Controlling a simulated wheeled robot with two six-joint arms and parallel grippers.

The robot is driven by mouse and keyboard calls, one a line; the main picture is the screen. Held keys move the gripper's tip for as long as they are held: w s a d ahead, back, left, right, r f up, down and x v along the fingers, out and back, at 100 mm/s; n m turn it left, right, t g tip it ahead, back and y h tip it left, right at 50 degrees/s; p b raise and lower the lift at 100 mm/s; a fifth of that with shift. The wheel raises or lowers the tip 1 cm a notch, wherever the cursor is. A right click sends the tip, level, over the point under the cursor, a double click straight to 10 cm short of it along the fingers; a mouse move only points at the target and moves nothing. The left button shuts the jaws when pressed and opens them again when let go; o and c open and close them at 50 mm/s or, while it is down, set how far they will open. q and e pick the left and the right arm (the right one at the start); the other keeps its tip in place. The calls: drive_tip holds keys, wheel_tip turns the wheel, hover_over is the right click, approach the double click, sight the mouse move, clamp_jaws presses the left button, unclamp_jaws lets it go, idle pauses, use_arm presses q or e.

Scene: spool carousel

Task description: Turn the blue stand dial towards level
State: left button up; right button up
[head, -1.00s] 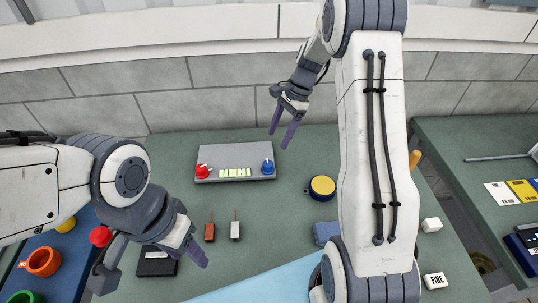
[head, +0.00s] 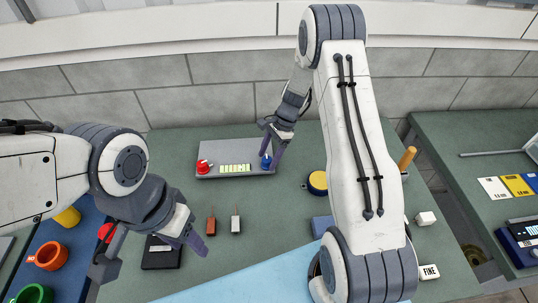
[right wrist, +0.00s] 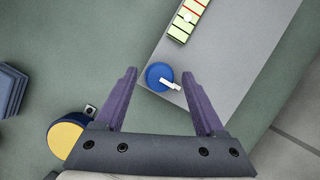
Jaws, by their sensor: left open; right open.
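The grey stand (head: 210,155) sits at the back of the green table. It carries a red dial (head: 203,167) at its left end, a pale yellow-green level strip (head: 235,169) in the middle and a blue dial (head: 266,163) at its right end. In the right wrist view the blue dial (right wrist: 158,76), with a white pointer, lies between the spread fingertips of my right gripper (right wrist: 162,75), nearer the left finger. My right gripper (head: 271,154) is open above the dial and partly covers it; contact cannot be told. My left gripper (head: 187,252) is open and empty at the front left.
A yellow-topped blue round thing (head: 317,182) stands right of the stand.

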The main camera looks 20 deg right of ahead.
clamp_jaws()
drive_tip(key=shift+n, duration=0.4)
drive_tip(key=n+g, duration=0.1)
drive_tip(key=n, duration=0.1)
drive_tip(key=shift+w+n+h, duration=0.15)
drive_tip(key=shift+n+h, duration=0.15)
drive_tip(key=shift+n, duration=0.1)
drive_tip(key=n+g+b, duration=0.1)
drive_tip(key=n, duration=0.2)
drive_tip(key=shift+n+h, duration=0.3)
drive_tip(key=shift+h, duration=0.1)
drive_tip(key=n+g+h, duration=0.1)
drive_tip(key=n, duration=0.2)
drive_tip(key=shift+w+a+n+b, duration=0.1)
drive_tip(key=shift+a+n+b, duration=0.05)
drive_tip(key=shift+n+b, duration=0.15)
drive_tip(key=shift+n+g+h, duration=0.3)
drive_tip(key=shift+n+h, duration=0.5)
drive_tip(key=shift+n, duration=1.1)
drive_tip(key=shift+r, duration=0.1)
